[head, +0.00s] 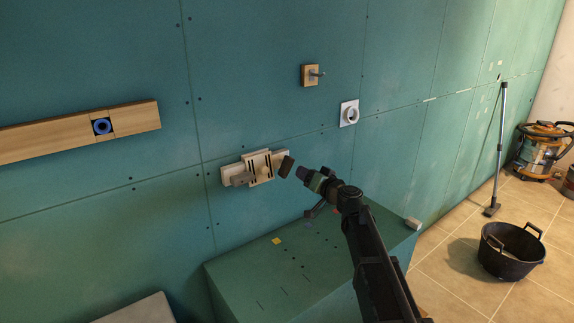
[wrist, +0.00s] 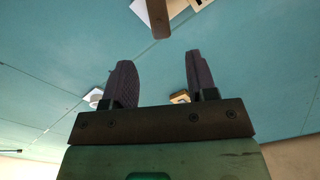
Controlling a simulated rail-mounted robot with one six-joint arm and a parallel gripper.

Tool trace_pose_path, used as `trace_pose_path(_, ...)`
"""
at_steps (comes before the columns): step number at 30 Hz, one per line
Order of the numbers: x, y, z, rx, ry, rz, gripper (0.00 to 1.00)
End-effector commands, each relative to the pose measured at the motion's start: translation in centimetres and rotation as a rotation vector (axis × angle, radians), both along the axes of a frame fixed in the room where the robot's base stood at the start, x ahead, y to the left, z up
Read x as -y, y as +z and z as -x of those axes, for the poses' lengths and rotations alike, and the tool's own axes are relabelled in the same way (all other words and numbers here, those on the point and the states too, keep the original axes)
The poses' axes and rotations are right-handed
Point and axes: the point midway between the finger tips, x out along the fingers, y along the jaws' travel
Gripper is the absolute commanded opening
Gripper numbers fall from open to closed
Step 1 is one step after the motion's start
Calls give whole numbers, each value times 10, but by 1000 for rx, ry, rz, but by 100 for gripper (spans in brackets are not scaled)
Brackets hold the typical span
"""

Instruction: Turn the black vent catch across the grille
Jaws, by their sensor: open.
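The pale vent grille (head: 262,167) with dark slots is mounted on the green wall, left of my gripper in the head view. The black catch (head: 286,166) is a short dark bar at the grille's right end, tilted a little from upright. In the wrist view the catch (wrist: 158,17) looks dark brown and lies beyond my fingertips, roughly centred between them. My gripper (head: 303,173) is close to the right of the catch. Its two dark fingers (wrist: 159,62) are apart with nothing between them. Only a white edge of the grille (wrist: 178,8) shows in the wrist view.
A green boxed ledge (head: 300,262) juts out below. A white pipe collar (head: 349,113) and a wooden hook plate (head: 310,75) are on the wall above right. A black tub (head: 511,252) stands on the floor.

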Motion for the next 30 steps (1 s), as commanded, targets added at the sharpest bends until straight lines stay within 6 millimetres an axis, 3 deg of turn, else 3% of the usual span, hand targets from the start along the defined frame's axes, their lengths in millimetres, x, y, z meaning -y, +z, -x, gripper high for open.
trace_pose_path(13, -61, 0, -70, -1, 3, 0, 52)
trace_pose_path(23, -68, 0, -76, -2, 2, 0, 52)
trace_pose_path(30, -68, 0, -76, -2, 2, -1, 16)
